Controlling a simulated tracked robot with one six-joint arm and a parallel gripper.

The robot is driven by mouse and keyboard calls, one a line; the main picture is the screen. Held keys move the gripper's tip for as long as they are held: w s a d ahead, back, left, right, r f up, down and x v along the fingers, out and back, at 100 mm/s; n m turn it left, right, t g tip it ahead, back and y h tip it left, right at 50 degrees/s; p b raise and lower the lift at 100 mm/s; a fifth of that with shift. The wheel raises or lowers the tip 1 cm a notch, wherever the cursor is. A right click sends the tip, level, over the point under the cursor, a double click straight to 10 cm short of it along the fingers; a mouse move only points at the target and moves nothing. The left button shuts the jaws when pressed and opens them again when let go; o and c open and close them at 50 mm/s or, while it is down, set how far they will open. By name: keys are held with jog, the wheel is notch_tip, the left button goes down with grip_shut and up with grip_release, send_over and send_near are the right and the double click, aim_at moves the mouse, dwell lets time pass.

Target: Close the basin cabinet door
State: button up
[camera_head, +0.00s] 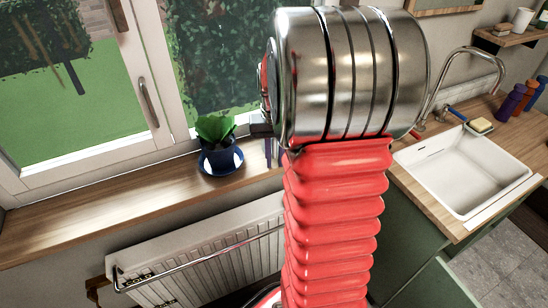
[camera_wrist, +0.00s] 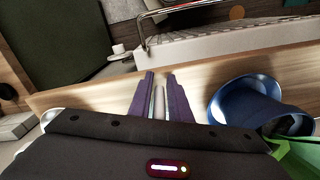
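The green basin cabinet (camera_head: 412,245) stands at the right in the head view, under the wooden counter with the white basin (camera_head: 465,172). A green panel (camera_head: 440,288) juts from its lower front at an angle and looks like its door standing open; the frame's lower edge cuts it off. In the wrist view a dark green cabinet face (camera_wrist: 55,40) fills the upper left. My gripper (camera_wrist: 160,76) has its two purple fingers slightly apart, with nothing held between them. It is over the windowsill, beside the blue pot and away from the door. My arm hides part of the cabinet's left side.
A blue pot with a green plant (camera_head: 217,160) stands on the wooden windowsill (camera_head: 110,213), close to my gripper. A white radiator (camera_head: 200,262) with a rail is below the sill. A tap (camera_head: 440,85) and several bottles stand by the basin. Grey floor tiles (camera_head: 510,255) show at the right.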

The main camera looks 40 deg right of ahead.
jog(key=shift+o, duration=1.3)
notch_tip(320, 180, up, 12)
jog(key=shift+r, duration=0.15)
jog(key=shift+a, duration=0.1)
jog(key=s+a+n+t, duration=0.2)
jog(key=s+a, duration=0.1)
jog(key=a, duration=0.5)
jog(key=s+a+n+t, duration=0.1)
jog(key=s+a, duration=0.3)
jog(key=a, duration=0.5)
jog(key=s+a+n+t, duration=0.2)
jog(key=s+a+n, duration=0.1)
jog(key=a, duration=0.6)
jog(key=shift+s+a+n+t, duration=0.15)
jog(key=shift+s+n+t, duration=0.15)
jog(key=shift+n, duration=0.3)
jog(key=shift+r, duration=0.1)
